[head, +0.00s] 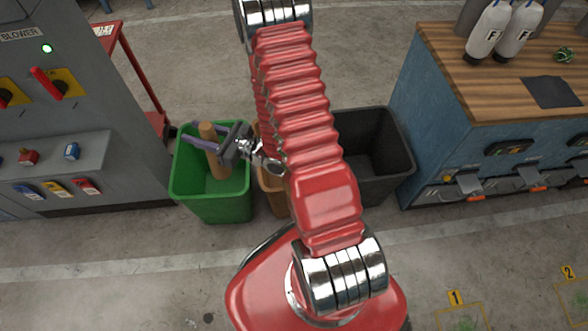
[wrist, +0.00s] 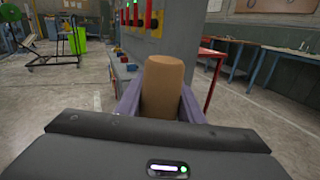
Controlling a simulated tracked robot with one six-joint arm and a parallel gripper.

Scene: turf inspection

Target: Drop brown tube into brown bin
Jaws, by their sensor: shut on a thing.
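A brown tube (head: 215,152) is held upright between the purple fingers of my gripper (head: 202,135). In the head view the tube appears over the green bin (head: 222,207); I cannot tell how high it is above or inside it. In the wrist view the tube (wrist: 162,86) stands between the two fingers (wrist: 160,102). The brown bin (head: 277,200) is just right of the green bin, mostly hidden behind my red arm. Its inside is barely visible.
A black bin (head: 385,165) stands right of the brown one. A grey blower panel (head: 60,110) is at the left, with a red table frame (head: 145,85) behind it. A blue workbench (head: 470,140) with bottles (head: 490,35) is at the right. Open concrete floor lies in front.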

